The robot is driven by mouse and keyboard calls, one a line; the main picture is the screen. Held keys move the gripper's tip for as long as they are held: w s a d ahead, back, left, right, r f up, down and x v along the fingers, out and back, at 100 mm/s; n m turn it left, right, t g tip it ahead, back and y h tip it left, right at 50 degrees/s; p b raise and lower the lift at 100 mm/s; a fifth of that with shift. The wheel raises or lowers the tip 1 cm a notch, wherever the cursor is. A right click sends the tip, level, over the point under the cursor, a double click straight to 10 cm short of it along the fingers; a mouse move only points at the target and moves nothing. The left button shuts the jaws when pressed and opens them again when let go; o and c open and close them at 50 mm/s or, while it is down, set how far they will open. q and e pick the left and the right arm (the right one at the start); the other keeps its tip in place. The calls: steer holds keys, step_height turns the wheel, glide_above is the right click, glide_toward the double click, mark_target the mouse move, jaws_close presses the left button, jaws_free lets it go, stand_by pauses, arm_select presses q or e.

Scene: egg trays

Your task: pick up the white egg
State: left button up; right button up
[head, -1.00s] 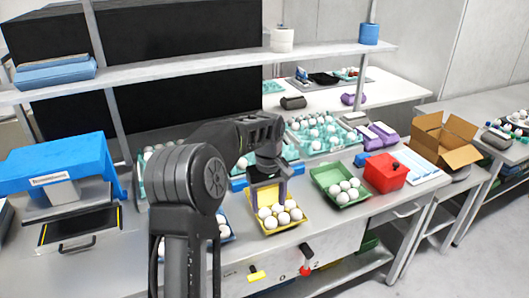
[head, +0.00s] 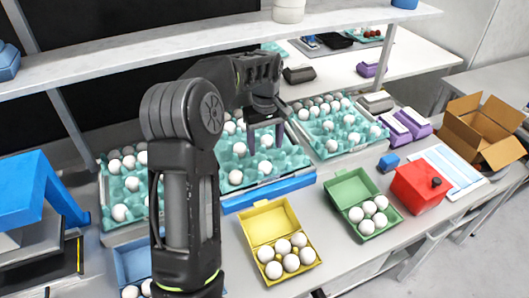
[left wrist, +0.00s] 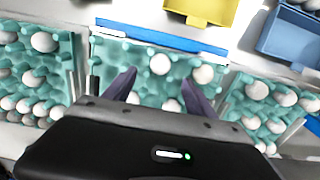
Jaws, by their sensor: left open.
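Several white eggs lie in the middle teal tray (head: 296,160), among them one near its front (head: 235,177) and one just below my gripper (head: 264,168). My left gripper (head: 265,143) is open above this tray, its two purple fingers pointing down with nothing held. In the left wrist view the open fingers (left wrist: 159,82) straddle part of the tray. One white egg (left wrist: 160,64) shows between and beyond the tips, and another (left wrist: 170,106) sits nearer the palm. I cannot tell which egg is meant. My left arm hides part of the trays. My right gripper is out of view.
Teal egg trays stand left (head: 121,212) and right (head: 330,152). In front are a yellow carton (head: 257,223) and a green carton (head: 350,189) of eggs, a blue carton (head: 132,258) and a red box (head: 415,188). A shelf (head: 150,72) spans above.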

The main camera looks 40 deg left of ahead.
mark_target(265, 162)
arm_select(q)
steer(key=shift+w+a, duration=0.1)
steer(key=shift+w, duration=0.05)
steer(key=shift+s, duration=0.25)
steer(key=shift+w+f, duration=0.1)
steer(key=shift+f, duration=1.15)
steer(key=shift+f, duration=0.3)
step_height(265, 162, down, 5)
steer(key=b, duration=0.2)
steer(key=shift+r+b, duration=0.1)
steer(key=shift+b, duration=0.2)
steer(key=shift+r, duration=0.1)
steer(key=shift+c, duration=0.2)
